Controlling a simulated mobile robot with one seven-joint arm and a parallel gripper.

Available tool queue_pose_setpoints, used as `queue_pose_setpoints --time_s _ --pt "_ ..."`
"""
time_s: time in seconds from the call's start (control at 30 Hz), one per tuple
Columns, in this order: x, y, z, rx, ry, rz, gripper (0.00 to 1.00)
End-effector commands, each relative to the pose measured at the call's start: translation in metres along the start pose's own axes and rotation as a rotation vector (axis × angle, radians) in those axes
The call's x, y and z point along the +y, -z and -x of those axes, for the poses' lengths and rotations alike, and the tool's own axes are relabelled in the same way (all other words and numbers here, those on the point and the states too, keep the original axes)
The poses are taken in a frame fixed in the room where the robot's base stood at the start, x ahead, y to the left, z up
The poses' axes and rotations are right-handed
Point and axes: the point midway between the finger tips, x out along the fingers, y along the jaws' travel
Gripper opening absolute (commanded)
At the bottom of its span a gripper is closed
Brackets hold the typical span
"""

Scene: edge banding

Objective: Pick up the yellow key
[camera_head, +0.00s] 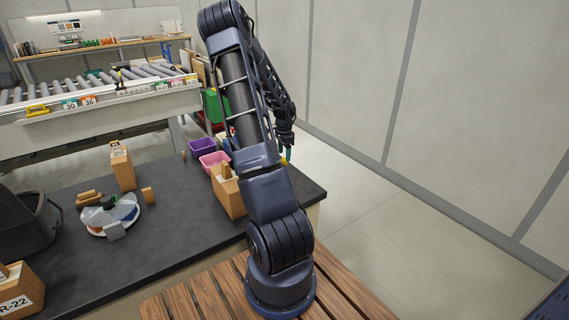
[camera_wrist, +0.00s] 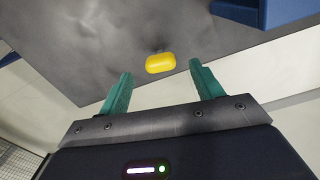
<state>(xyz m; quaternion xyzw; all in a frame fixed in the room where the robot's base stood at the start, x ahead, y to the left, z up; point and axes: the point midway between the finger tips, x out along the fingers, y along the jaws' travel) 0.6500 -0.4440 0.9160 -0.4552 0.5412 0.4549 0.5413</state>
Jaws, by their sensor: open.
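The yellow key (camera_wrist: 160,63) shows in the wrist view as a rounded yellow head with a short dark part beyond it. It lies on the dark grey tabletop (camera_wrist: 130,35), close to the table's edge. My gripper (camera_wrist: 160,71) is open, with its two teal fingers apart and nothing held between them. The key appears in line with the gap between the fingertips; how far beyond them it lies is hard to tell. In the head view my gripper (camera_head: 287,155) is small and partly hidden behind my arm at the table's far right. The key cannot be made out there.
A blue object (camera_wrist: 240,11) is at the top of the wrist view. In the head view, a pink bin (camera_head: 214,159), a purple bin (camera_head: 202,146) and a cardboard box (camera_head: 228,196) stand near my arm. A white plate (camera_head: 97,229) holds several items. The table's front middle is clear.

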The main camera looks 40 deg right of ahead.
Motion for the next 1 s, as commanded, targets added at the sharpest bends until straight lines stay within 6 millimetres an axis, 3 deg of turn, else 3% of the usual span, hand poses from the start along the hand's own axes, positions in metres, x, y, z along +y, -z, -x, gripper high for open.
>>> queue_pose_setpoints --time_s 0.3,0.57,0.83,1.0 --pt "0.000 0.001 -0.041 -0.001 -0.002 -0.001 0.65" --pt "-0.001 0.001 -0.045 0.000 0.000 0.000 0.65" --pt "-0.001 0.001 -0.045 0.000 0.000 0.000 0.17" --pt "-0.001 0.001 -0.045 0.000 0.000 0.000 0.17"
